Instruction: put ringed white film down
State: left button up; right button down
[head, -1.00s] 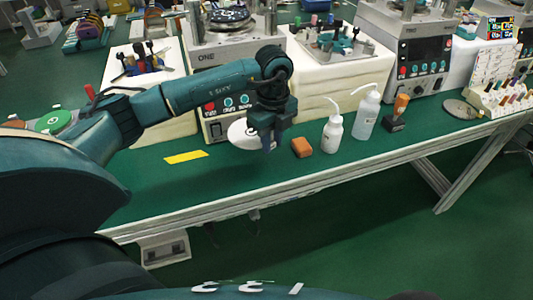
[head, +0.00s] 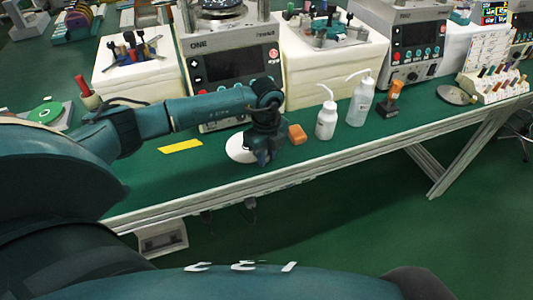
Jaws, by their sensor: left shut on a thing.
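The ringed white film (head: 236,148) shows as a pale disc above or on the green bench top, left of the orange block. My left gripper (head: 262,160) points down and is shut on the film's right edge, hiding that part. I cannot tell whether the film touches the bench or hangs just above it. Its ring cannot be made out at this size. My right gripper is not in view.
An orange-brown block (head: 297,134) sits just right of my gripper, with a white bottle (head: 326,122) and another bottle (head: 360,103) beyond. A yellow strip (head: 180,146) lies to the left. A lapping machine (head: 233,65) stands behind. The bench's front edge (head: 300,172) is close.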

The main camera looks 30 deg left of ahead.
pick_arm(q)
jog(key=shift+f, duration=0.15)
jog(key=o, duration=0.9)
jog(key=shift+o, duration=0.2)
